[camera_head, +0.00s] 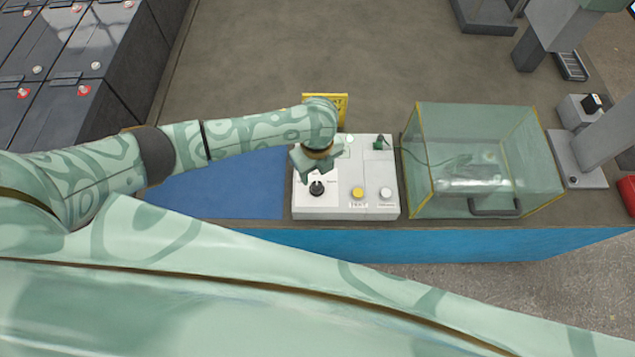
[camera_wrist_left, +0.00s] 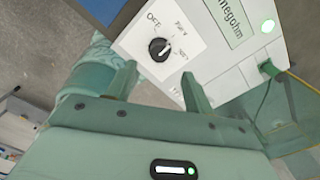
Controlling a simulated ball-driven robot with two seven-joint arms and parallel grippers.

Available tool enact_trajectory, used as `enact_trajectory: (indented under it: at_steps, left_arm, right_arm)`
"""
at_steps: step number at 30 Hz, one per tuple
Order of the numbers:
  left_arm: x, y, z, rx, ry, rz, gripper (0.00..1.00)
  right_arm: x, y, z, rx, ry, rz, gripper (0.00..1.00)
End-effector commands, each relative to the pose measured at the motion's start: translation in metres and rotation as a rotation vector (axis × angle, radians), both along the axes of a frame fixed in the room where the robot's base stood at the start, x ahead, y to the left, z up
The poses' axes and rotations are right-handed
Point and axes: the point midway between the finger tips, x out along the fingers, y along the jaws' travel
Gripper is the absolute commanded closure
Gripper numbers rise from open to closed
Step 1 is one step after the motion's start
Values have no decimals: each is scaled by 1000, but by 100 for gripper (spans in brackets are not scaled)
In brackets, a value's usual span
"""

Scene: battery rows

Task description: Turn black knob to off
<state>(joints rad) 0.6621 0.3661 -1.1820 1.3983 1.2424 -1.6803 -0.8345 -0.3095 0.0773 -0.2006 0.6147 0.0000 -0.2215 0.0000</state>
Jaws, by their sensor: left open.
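The black knob (camera_head: 317,188) sits at the front left of a white instrument box (camera_head: 338,208). In the left wrist view the knob (camera_wrist_left: 159,49) is round and dark, on a white face (camera_wrist_left: 140,38). The word OFF is printed at its upper left, with two smaller blurred labels to its right. A pale mark on the knob appears to face right, away from OFF; its exact setting is hard to tell. My left gripper (camera_head: 312,165) hangs just behind and above the knob. In the wrist view its open, empty fingers (camera_wrist_left: 159,72) stand apart below the knob, not visibly touching it.
Battery units (camera_head: 75,105) stand at far left.

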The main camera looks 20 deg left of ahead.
Motion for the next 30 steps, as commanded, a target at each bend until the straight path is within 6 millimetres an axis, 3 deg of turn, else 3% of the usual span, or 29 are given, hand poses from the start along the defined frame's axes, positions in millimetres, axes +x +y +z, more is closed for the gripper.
enact_trajectory:
  at_steps: [1, 3, 9, 21, 26, 30]
  left_arm:
    - [-1, 0, -18, 2, 4, 1, 48]
    - [-1, 0, -33, 2, 4, 2, 48]
    - [0, 0, -61, 0, 0, 0, 48]
    - [0, 0, -67, 0, -1, 0, 48]
    - [0, 0, -67, 0, -1, 0, 90]
    - [0, 0, -67, 0, -1, 1, 93]
  right_arm:
    - [2, -1, -10, 0, -2, 0, 100]
    - [6, -1, -16, -1, -8, 0, 100]
    - [9, -2, -26, -1, -12, 0, 100]
    - [7, -2, -28, -2, -9, 0, 100]
    - [6, -2, -28, -2, -7, 0, 100]
    - [6, -3, -28, -2, -7, 0, 100]
